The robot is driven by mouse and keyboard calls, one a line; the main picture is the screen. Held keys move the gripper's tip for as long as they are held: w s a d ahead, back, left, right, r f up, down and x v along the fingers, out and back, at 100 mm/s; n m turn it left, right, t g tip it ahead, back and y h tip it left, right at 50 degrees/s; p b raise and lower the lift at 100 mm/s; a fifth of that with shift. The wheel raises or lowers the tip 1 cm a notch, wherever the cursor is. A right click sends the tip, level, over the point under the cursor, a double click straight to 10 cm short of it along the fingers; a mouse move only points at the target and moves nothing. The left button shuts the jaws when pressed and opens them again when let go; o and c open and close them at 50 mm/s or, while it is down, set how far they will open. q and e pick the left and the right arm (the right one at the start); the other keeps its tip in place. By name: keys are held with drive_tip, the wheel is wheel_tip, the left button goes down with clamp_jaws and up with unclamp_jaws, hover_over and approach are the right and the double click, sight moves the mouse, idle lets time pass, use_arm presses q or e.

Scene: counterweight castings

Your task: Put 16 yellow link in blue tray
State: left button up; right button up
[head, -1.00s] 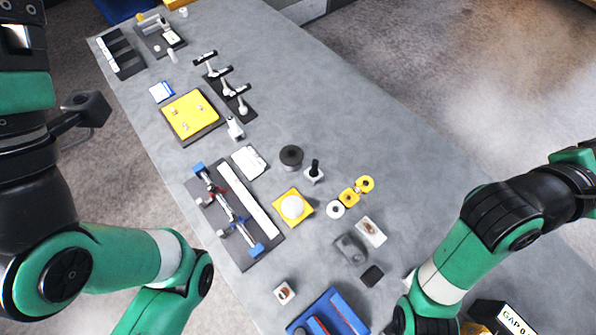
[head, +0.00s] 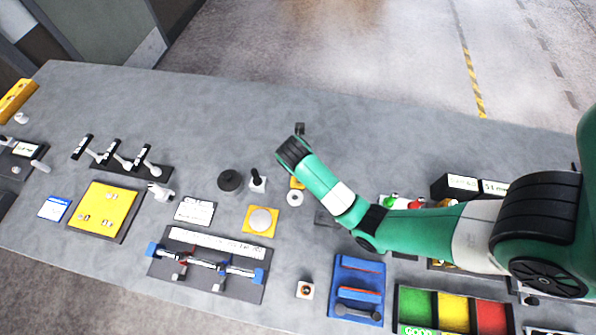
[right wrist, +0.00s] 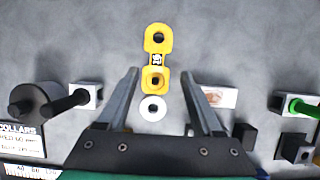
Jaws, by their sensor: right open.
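The yellow link (right wrist: 158,40) lies flat on the grey table in the right wrist view, with a round hole at its far end, a squarer near end and a small black-and-white label between. In the head view only a sliver of yellow (head: 296,184) shows beside my right arm. My right gripper (right wrist: 160,76) is open and empty, its fingers on either side of the link's near end, apart from it. The blue tray (head: 358,279) stands at the front of the table with red pieces and a dark grey double-ended piece in it. My left gripper is out of view.
A white ring (right wrist: 153,108) lies just below the link. A dark cylinder (right wrist: 32,105) and a white block with a black peg (right wrist: 85,96) stand left; a card (right wrist: 218,97) lies right. Green, yellow and red bins (head: 452,312) stand right of the tray.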

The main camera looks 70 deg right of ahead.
drive_tip(key=x, duration=0.4)
drive_tip(key=shift+b, duration=0.4)
drive_tip(key=x, duration=0.1)
drive_tip(key=b+x, duration=0.1)
drive_tip(key=x, duration=0.1)
drive_tip(key=b+x, duration=0.1)
drive_tip(key=x, duration=0.1)
drive_tip(key=shift+w+a+f, duration=0.2)
drive_tip(key=shift+a+f, duration=0.05)
drive_tip(key=shift+a, duration=0.05)
clamp_jaws()
drive_tip(key=shift+r, duration=0.1)
idle(0.5)
